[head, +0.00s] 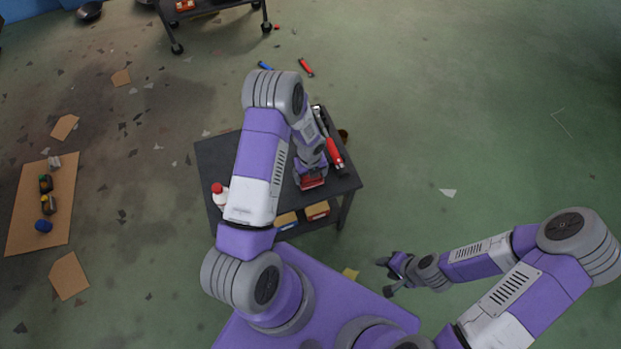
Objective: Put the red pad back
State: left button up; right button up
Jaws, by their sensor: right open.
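A red block-like thing (313,182), which looks like the red pad, shows at the front right of the dark table (215,152). My left arm reaches over the table, and its wrist end is right above the red pad. The wrist hides the left gripper's fingers, so I cannot tell whether they touch or hold the pad. My right gripper (386,277) is open and empty, low beside my base and off the table's front right.
A red-handled tool (334,152) lies along the table's right side. A white bottle with a red cap (220,195) stands at the left edge. Small boxes (317,211) sit on the lower shelf. A cardboard sheet (22,225) with several items lies far left. The right floor is mostly clear.

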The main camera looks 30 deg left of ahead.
pick_arm(q)
notch_tip(320, 180, down, 3)
jog(key=shift+r+b, duration=0.2)
jog(key=shift+b, duration=0.1)
jog(key=shift+c, duration=0.4)
jog(key=o, duration=0.7)
jog(key=shift+o, duration=0.2)
jog(key=shift+r, duration=0.1)
notch_tip(320, 180, up, 12)
jog(key=p, duration=0.3)
jog(key=s+d+f+n+h, duration=0.2)
jog(key=s+d+n, duration=0.6)
jog(key=n, duration=0.6)
jog(key=s+d+f+n+h, duration=0.2)
jog(key=s+d+n, duration=0.5)
jog(key=n, duration=0.8)
jog(key=shift+s+d+f+t, duration=0.35)
jog(key=shift+d+f, duration=0.25)
jog(key=shift+f, duration=0.25)
